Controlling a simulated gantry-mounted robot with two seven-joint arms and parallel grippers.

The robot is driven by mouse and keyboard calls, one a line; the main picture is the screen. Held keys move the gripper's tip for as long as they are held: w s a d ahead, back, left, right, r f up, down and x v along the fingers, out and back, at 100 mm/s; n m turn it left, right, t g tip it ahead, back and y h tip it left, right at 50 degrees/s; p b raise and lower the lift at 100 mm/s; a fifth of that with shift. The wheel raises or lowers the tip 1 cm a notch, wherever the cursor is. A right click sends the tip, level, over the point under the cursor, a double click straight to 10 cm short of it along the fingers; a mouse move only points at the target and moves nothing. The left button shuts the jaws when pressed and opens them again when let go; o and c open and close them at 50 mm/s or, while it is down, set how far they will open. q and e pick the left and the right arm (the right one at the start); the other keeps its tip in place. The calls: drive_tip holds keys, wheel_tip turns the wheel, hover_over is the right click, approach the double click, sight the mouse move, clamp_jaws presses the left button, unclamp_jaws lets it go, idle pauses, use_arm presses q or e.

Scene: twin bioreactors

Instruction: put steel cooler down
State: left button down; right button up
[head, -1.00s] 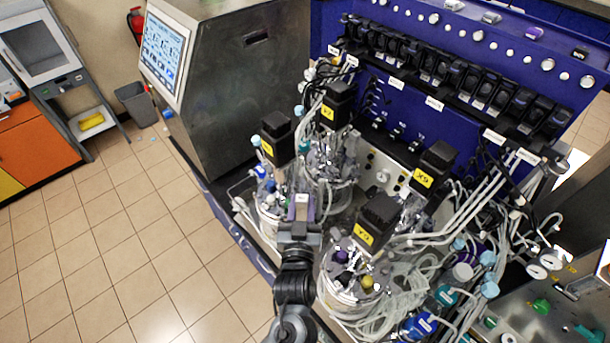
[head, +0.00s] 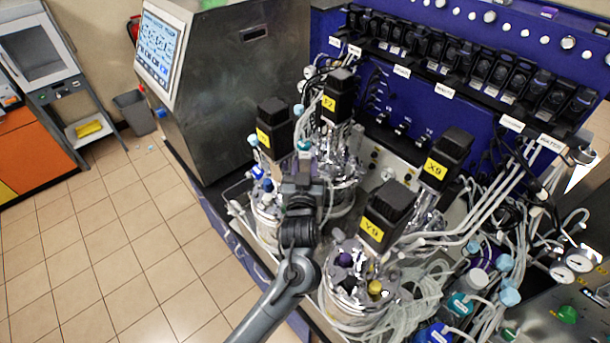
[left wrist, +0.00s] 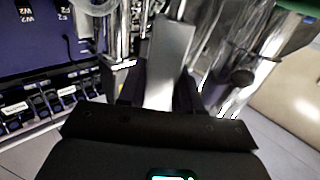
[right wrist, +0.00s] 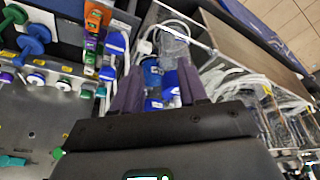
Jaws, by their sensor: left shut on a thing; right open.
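My left gripper (head: 303,172) reaches in among the bioreactor vessels in the head view, beside the black motor heads of the left pair. In the left wrist view its dark fingers (left wrist: 160,92) are shut on a flat, shiny grey metal piece, the steel cooler (left wrist: 172,52). The cooler points away from the fingers towards shiny vessel parts; whether it touches them I cannot tell. In the head view the cooler is hidden or too small to make out. My right gripper (right wrist: 158,88) is open and empty in the right wrist view, facing blue-capped bottles and tubing.
Black motors with yellow labels (head: 275,125) (head: 386,215) stand close around my left gripper. Clear tubing (head: 385,300) crowds the front vessel. A steel cabinet with a screen (head: 160,45) stands at the left. Tiled floor (head: 100,250) is open at the left.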

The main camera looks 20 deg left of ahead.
use_arm(q)
drive_tip(key=shift+f+b, duration=0.6)
drive_tip(key=shift+f, duration=0.35)
drive_tip(key=shift+r, duration=0.1)
use_arm(e)
wheel_tip(320, 180, down, 2)
drive_tip(key=shift+a+f, duration=0.1)
use_arm(q)
drive_tip(key=shift+f, duration=0.2)
drive_tip(key=c, duration=1)
unclamp_jaws()
drive_tip(key=shift+c, duration=0.2)
